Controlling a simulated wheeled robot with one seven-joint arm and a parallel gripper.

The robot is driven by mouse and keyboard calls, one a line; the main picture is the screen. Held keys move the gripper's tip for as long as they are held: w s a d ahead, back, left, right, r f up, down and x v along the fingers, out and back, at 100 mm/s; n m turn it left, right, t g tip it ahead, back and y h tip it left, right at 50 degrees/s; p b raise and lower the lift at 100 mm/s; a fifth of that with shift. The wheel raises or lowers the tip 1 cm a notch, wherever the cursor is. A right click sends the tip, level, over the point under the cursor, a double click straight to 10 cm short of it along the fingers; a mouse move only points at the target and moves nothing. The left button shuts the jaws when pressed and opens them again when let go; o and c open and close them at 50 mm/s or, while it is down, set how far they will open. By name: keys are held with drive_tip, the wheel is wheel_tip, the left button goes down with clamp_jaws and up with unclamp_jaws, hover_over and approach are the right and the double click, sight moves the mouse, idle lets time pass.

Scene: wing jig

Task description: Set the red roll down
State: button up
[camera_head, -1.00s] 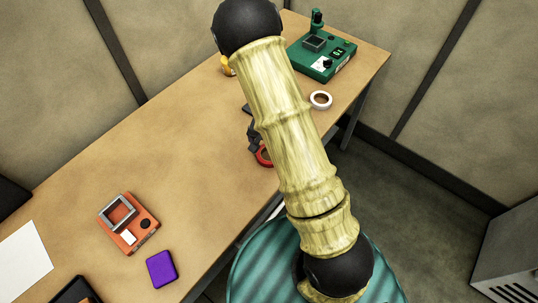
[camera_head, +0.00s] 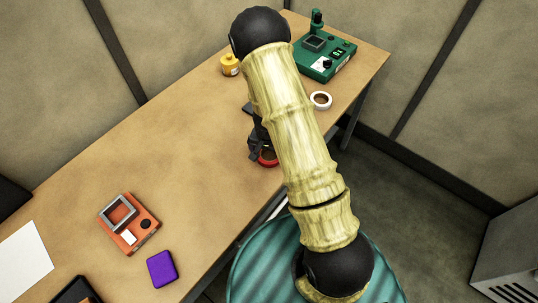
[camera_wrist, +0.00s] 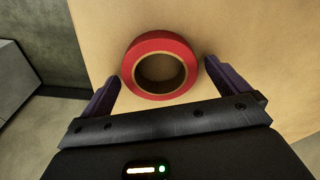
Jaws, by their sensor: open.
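The red roll (camera_wrist: 159,42) lies flat on the wooden table (camera_wrist: 235,30) in the wrist view, near the table's edge. My gripper (camera_wrist: 160,80) is open, with one dark finger on each side of the roll and a visible gap on both sides. In the head view the red roll (camera_head: 268,160) shows only in part at the table's front edge, beside my gripper (camera_head: 257,152). My arm hides the rest of it.
A white tape roll (camera_head: 321,100) and a green device (camera_head: 322,57) stand toward the far right end. An orange device (camera_head: 129,224) and a purple block (camera_head: 162,269) lie at the left. The table's middle is clear.

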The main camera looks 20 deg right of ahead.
drive_tip(key=c, duration=1.1)
drive_tip(key=shift+c, duration=0.2)
wheel_tip(320, 180, up, 10)
drive_tip(key=shift+p, duration=0.45)
